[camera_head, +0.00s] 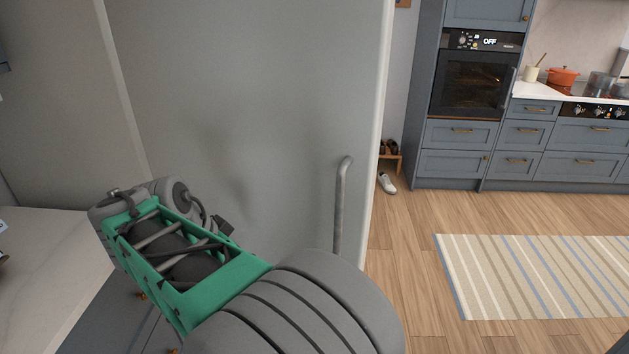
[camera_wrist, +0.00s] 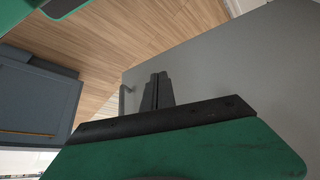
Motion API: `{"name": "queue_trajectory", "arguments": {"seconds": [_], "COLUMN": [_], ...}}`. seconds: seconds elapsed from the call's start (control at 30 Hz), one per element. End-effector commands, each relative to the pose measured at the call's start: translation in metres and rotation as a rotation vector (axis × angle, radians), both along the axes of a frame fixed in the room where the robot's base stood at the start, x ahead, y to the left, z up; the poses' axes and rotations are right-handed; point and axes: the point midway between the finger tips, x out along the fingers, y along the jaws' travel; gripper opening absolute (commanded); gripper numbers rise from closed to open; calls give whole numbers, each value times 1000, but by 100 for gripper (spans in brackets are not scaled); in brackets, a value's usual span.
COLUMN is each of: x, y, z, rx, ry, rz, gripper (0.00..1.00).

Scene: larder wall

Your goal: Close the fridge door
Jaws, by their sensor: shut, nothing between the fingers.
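The fridge door (camera_head: 260,80) is the large plain grey panel filling the left and middle of the head view. Its pale edge runs down near the shoes, and a curved vertical bar handle (camera_head: 341,205) stands near that edge. I cannot tell how far the door stands from the fridge body. In the wrist view, the grey door surface (camera_wrist: 230,65) lies on the right, with the handle (camera_wrist: 123,100) beside the fingers. My gripper (camera_wrist: 158,77) has its black fingers together and empty, pointing along the door. Whether they touch it is unclear. My arm hides the lower door in the head view.
A white worktop (camera_head: 40,265) over blue-grey cabinets is at the left. Wooden floor (camera_head: 410,260) lies open right of the door, with a striped rug (camera_head: 530,275). White shoes (camera_head: 387,183) and an oven cabinet (camera_head: 470,85) are farther back.

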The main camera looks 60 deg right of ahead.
Motion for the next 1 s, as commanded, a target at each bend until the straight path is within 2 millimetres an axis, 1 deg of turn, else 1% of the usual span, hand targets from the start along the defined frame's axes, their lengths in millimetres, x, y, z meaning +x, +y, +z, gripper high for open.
{"name": "queue_trajectory", "arguments": {"seconds": [0.03, 0.1, 0.2, 0.23, 0.27, 0.33, 0.47, 0.5, 0.57, 0.87, 0.9, 1.0], "x": [-12, -33, -57, -61, -64, -69, -75, -77, -82, -104, -101, -99], "y": [-28, -53, -68, -70, -71, -74, -81, -85, -91, -124, -133, -149], "z": [56, 91, 119, 123, 124, 121, 101, 93, 91, 40, 47, 47], "rx": [-54, -134, -222, -240, -254, -269, -269, -270, -271, -268, -268, -268], "ry": [-60, -151, -245, -264, -278, -294, -298, -297, -294, -293, -295, -295], "rz": [-277, -627, -958, -1018, -1062, -1112, -1116, -1116, -1114, -1110, -1112, -1110], "gripper": [0, 0, 0, 0, 0, 0, 0, 0, 0, 0, 0, 0]}}
